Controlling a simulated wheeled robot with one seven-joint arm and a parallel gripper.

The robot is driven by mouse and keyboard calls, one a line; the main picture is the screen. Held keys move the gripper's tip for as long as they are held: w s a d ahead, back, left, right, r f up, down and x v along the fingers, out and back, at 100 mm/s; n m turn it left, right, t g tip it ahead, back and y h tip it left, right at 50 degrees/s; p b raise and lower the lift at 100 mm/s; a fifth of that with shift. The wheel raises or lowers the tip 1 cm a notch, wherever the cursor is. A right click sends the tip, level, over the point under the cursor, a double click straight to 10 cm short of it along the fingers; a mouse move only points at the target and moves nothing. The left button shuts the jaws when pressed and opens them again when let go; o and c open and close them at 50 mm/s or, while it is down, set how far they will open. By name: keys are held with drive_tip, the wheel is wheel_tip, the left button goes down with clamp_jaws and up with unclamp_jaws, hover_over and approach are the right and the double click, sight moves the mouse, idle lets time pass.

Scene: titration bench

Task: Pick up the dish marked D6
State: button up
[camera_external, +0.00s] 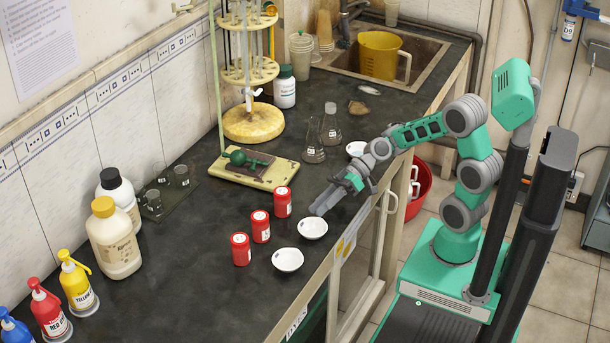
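Three small white dishes show on the dark bench near its front edge. One dish (313,228) lies just below my gripper's fingertips. Another dish (288,260) lies nearer the camera, to the lower left. A third dish (356,148) lies farther back, partly hidden by my arm. Their markings are too small to read, so I cannot tell which is D6. My gripper (320,207) reaches over the bench edge from the right, its grey fingers pointing down-left, close to the middle dish. I cannot tell whether they touch it or how wide they are apart.
White bottles (114,238) stand at left. The bench front left of the near dish is clear.

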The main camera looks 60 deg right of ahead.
sight(302, 224)
drive_tip(key=x, duration=0.6)
drive_tip(key=shift+r, duration=0.15)
clamp_jaws()
